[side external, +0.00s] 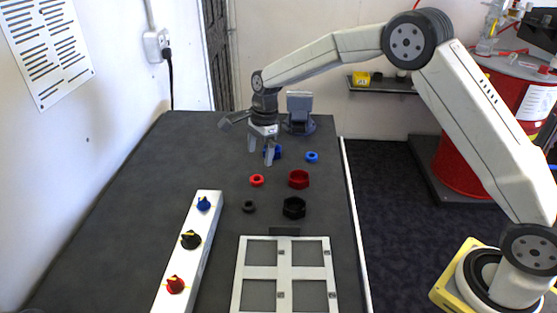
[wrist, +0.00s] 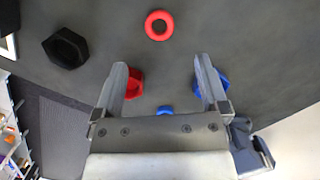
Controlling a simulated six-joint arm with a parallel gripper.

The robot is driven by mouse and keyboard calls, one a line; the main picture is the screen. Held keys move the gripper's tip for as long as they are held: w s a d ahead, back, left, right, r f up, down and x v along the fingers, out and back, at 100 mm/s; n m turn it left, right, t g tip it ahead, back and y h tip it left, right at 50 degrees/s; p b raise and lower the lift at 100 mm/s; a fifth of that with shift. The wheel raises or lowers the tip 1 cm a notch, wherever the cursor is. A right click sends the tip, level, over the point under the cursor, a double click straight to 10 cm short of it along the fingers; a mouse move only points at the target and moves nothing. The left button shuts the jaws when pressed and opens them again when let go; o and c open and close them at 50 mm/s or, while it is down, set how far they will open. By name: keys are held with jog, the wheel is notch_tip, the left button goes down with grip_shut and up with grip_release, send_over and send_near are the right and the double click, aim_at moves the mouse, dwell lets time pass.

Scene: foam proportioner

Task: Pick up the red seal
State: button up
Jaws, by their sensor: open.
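The red seal (side external: 257,180) is a small red ring lying flat on the dark table. In the wrist view the red seal (wrist: 148,26) is at the top centre, fully visible, beyond the fingertips. My gripper (side external: 260,156) is open and empty, pointing down above the table. It appears behind the seal in the side view, apart from it. In the wrist view my gripper (wrist: 161,62) has its two fingers spread, with bare table between the tips.
A larger red part (side external: 299,180), black hex part (side external: 294,209), black ring (side external: 248,206) and small blue ring (side external: 312,157) lie nearby. A blue part (wrist: 216,84) is partly hidden by a finger. A knob panel (side external: 186,258) and white frame (side external: 284,272) are in front.

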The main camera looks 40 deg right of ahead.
aim_at(257, 178)
jog(key=shift+a+f, duration=0.15)
jog(key=shift+f, duration=0.9)
jog(key=shift+f, duration=0.1)
jog(key=shift+a+f, duration=0.25)
jog(key=shift+f, duration=1)
jog(key=shift+a+f, duration=0.25)
jog(key=shift+f, duration=0.95)
jog(key=shift+c, duration=0.2)
grip_shut()
